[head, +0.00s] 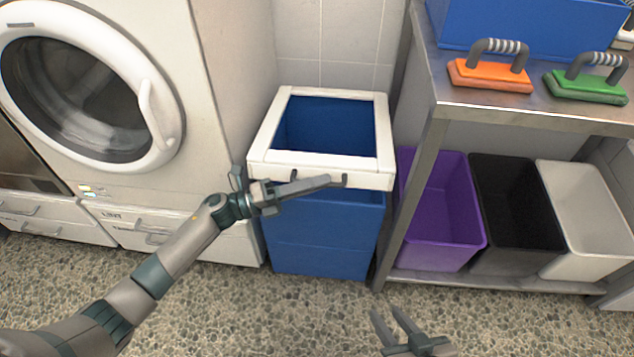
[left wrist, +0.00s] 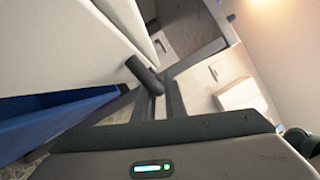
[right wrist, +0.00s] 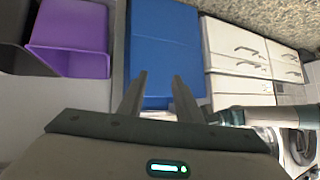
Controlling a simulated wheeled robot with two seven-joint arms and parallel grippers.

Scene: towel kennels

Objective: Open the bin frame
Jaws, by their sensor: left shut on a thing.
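The white bin frame (head: 270,133) lies flat on top of the blue bin (head: 325,240), around its open mouth. A dark handle (head: 344,180) sticks out from the frame's front edge. My left gripper (head: 318,184) is at this front edge, shut on the handle, and its fingers hide most of the bar. In the left wrist view the handle (left wrist: 145,76) shows between the fingers, against the white frame (left wrist: 60,40). My right gripper (head: 393,322) is low in front of the bin, open and empty. Its fingers stand apart in the right wrist view (right wrist: 158,95).
A white washing machine (head: 220,60) stands close left of the bin. A metal table (head: 450,105) stands right, carrying an orange brush (head: 490,76) and a green brush (head: 585,88). Purple (head: 440,225), black (head: 510,220) and white (head: 585,220) bins sit beneath. The front floor is clear.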

